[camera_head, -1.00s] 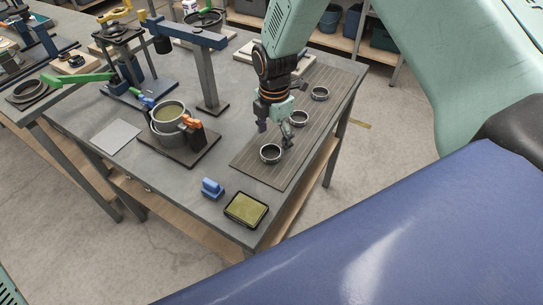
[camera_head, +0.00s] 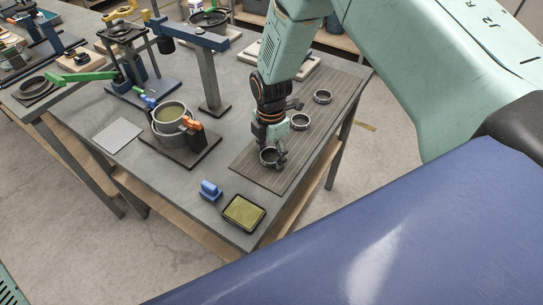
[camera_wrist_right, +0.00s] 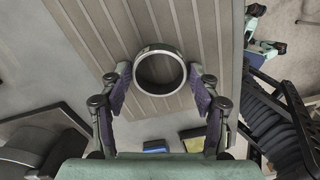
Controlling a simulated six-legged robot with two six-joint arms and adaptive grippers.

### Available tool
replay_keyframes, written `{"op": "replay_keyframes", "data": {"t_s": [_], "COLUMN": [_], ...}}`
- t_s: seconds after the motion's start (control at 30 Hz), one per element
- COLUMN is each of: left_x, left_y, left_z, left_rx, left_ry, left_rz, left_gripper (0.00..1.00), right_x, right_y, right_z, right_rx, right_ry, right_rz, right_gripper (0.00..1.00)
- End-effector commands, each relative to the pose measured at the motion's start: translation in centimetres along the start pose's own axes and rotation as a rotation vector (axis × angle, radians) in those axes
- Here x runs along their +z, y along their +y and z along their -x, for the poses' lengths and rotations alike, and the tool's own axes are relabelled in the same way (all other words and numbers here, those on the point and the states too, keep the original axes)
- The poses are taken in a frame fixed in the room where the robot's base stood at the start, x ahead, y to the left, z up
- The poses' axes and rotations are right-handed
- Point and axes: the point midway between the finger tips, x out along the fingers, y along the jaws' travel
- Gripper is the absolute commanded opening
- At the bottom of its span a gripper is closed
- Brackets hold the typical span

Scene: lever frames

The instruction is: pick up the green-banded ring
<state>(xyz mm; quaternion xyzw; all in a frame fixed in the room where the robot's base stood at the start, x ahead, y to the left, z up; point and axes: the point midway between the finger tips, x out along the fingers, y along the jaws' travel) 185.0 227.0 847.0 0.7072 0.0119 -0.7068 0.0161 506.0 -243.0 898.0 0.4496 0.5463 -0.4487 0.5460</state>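Three dark-topped metal rings stand in a row on a slatted grey mat (camera_head: 250,167). The nearest ring (camera_head: 263,158) is at the mat's front end; the middle ring (camera_head: 300,126) and the far ring (camera_head: 323,101) lie behind it. My right gripper (camera_head: 271,156) is low over the nearest ring and partly hides it. In the right wrist view, this ring (camera_wrist_right: 137,70) lies between the fingertips of my open right gripper (camera_wrist_right: 161,76), with a small gap on each side. A faint green tint shows on its rim; band colours are unclear in the head view. My left gripper is out of view.
A blue block (camera_head: 210,190) and a yellow-green pad in a black tray (camera_head: 244,212) lie near the table's front corner. A pot (camera_head: 168,125) on a dark board and a blue-armed post (camera_head: 208,80) stand left of the mat.

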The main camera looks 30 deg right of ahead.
Motion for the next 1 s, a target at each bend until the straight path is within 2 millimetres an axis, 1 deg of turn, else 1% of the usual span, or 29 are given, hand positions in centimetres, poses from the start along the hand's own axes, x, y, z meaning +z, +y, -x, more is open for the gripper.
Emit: {"op": "replay_keyframes", "data": {"t_s": [0.03, 0.07, 0.47, 0.67, 0.77, 0.87, 1.0], "left_x": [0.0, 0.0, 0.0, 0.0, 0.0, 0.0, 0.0], "left_y": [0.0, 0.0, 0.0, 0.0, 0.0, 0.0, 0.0], "left_z": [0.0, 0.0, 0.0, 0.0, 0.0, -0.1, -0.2], "left_rx": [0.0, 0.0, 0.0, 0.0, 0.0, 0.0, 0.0], "left_ry": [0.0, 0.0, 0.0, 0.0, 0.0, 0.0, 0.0], "left_rz": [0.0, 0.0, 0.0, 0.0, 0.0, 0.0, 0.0], "left_gripper": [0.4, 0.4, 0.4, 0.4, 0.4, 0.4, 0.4], "right_x": [0.0, 0.1, 0.2, 0.2, 0.2, 0.2, 0.2], "right_y": [0.0, 0.0, 0.0, 0.0, 0.1, 0.1, 0.2], "right_z": [0.0, 0.0, 0.0, 0.1, 0.5, 1.9, 4.6], "right_rx": [0.0, 0.0, 0.0, 0.001, 0.002, 0.004, 0.005], "right_ry": [0.0, 0.0, 0.0, 0.0, 0.0, -0.001, -0.001], "right_rz": [0.0, 0.0, 0.001, 0.001, 0.001, 0.001, 0.001], "right_gripper": [0.55, 0.52, 0.18, 0.18, 0.18, 0.18, 0.18]}}
